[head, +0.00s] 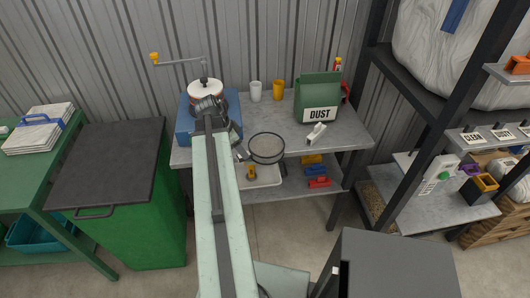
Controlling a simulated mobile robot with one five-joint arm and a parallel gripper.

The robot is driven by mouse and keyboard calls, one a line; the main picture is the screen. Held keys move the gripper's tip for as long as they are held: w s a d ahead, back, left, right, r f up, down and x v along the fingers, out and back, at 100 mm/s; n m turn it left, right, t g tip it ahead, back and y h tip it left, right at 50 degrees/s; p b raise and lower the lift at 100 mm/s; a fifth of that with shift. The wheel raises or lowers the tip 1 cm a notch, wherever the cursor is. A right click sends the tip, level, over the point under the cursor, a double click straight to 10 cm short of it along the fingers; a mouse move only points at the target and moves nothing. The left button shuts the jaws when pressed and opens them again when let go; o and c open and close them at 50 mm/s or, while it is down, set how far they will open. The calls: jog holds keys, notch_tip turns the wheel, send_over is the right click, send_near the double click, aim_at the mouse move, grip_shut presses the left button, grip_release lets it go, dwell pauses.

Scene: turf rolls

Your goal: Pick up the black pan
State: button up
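A round, shallow, black-rimmed thing with a grey inside, which may be the black pan (267,149), shows at the front edge of the grey workbench (355,137). Its lower rim reaches past the bench edge in the picture. I cannot tell whether it rests on the bench or is held above it. My arm reaches up from the bottom of the head view and bends down at its far end. My gripper (242,154) seems to be the small part just left of the round rim. It is mostly hidden and too small to tell whether its fingers touch the rim.
A blue box with a red-and-white crank drum (206,89) stands behind my arm. A white cup (255,91), a yellow cup (278,90), a green DUST bag (318,98) and a white scoop-like item (316,133) are on the bench. A black-topped green bin (120,165) stands left.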

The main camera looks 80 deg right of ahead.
jog(key=b+x, duration=0.5)
jog(key=shift+w+f, duration=0.1)
jog(key=shift+f, duration=0.1)
jog(key=shift+r, duration=0.2)
grip_shut()
notch_tip(320, 180, up, 10)
jog(key=p, duration=1)
